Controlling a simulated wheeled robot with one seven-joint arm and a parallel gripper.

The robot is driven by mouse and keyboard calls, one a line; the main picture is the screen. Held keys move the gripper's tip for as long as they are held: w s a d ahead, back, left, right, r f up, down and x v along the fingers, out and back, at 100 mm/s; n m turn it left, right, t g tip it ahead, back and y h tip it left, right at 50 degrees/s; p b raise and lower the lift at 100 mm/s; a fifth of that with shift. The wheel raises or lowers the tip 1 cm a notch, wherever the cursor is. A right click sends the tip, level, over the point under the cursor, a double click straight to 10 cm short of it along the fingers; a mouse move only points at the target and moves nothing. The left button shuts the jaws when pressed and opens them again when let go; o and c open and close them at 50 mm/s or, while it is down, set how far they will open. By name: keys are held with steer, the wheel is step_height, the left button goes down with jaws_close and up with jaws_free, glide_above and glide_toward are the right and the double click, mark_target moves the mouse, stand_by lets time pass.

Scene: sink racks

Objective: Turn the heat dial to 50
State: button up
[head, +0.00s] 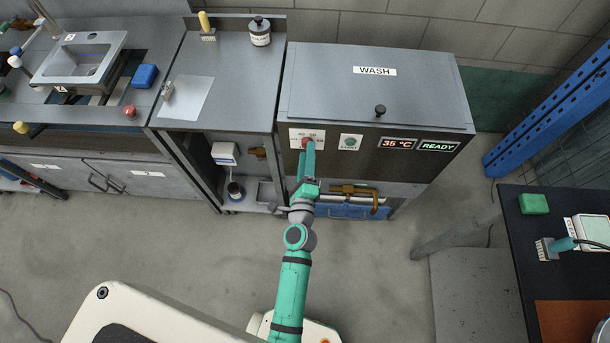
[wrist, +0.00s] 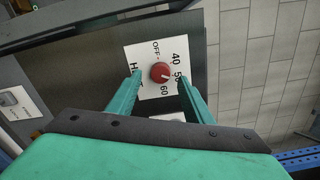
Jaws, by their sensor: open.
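The red heat dial (wrist: 160,72) sits on a white plate (wrist: 135,56) marked OFF, 40, 50 and 60 in the wrist view. A small pale mark on the dial seems to face the lower right, toward the 50 and 60 side; its exact setting is too small to read. In the head view the dial (head: 307,142) is on the front of the WASH machine (head: 420,90), partly covered by my gripper (head: 308,152). My gripper is open, with one finger on each side of the dial; I cannot tell whether they touch it.
Right of the dial are a green button (head: 351,142), a display (head: 398,143) reading 35 °C and a READY display (head: 438,146). A brass-coloured handle (head: 355,190) sticks out below. A dark table (head: 520,240) stands at the right.

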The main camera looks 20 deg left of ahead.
steer(key=v, duration=0.9)
steer(key=shift+s, duration=0.1)
stand_by(0.5)
steer(key=s+d+r+n+h, duration=0.1)
steer(key=s+d+r+n, duration=0.1)
steer(key=s+d+n, duration=0.2)
steer(key=s+d+r+n+g+h, duration=0.1)
steer(key=s+d+r+n+h, duration=0.1)
steer(key=s+d+n, duration=0.3)
steer(key=s+d+r+n+g+h, duration=0.1)
steer(key=s+d+r+n+h, duration=0.1)
steer(key=s+n, duration=0.7)
steer(key=s+d+r, duration=0.1)
steer(key=s+d, duration=0.1)
steer(key=s, duration=0.4)
steer(key=shift+s+d+r+n, duration=0.2)
steer(key=shift+d+r+n, duration=0.1)
